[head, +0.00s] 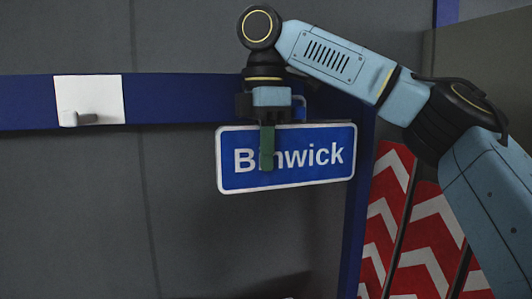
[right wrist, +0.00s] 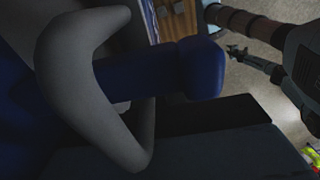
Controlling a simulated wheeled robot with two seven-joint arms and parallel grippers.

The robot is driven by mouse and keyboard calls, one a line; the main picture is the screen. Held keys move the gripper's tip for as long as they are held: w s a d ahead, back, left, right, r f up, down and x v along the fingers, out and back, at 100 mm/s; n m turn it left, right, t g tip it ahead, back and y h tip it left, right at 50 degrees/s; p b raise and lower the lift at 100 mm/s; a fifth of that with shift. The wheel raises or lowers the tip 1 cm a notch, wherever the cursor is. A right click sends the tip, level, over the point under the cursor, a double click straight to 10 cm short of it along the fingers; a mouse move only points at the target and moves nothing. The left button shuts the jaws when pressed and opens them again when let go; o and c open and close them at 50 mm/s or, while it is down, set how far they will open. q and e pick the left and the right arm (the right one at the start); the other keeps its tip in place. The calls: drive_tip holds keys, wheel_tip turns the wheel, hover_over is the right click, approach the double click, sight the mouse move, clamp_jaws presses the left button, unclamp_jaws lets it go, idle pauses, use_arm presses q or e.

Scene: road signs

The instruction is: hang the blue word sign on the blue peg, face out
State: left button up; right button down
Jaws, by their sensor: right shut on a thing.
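The blue word sign (head: 315,160), with a white border and white letters, hangs nearly level with its face toward the head camera. My right gripper (head: 267,125) is shut on it at the top edge, and a green finger covers part of the word. A grey hanging loop (head: 301,101) shows beside the gripper; in the right wrist view it fills the left side as a grey loop (right wrist: 62,75). The blue peg (right wrist: 190,70) shows close to this loop; I cannot tell whether it passes through. My left gripper (right wrist: 236,52) appears small and far off.
A blue rail (head: 180,100) crosses the grey wall. A white plate (head: 90,92) with a grey peg (head: 85,119) is on it at left. Red and white chevron boards (head: 425,245) stand at lower right. The wall below the rail at left is clear.

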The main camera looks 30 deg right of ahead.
drive_tip(key=shift+f+b, duration=0.4)
drive_tip(key=shift+f, duration=0.45)
idle(0.3)
drive_tip(key=c, duration=1.3)
unclamp_jaws()
drive_tip(key=shift+r, duration=0.35)
wheel_tip(320, 180, up, 8)
drive_tip(key=shift+f+p, duration=0.1)
drive_tip(key=shift+p, duration=0.3)
drive_tip(key=shift+r, duration=2.45)
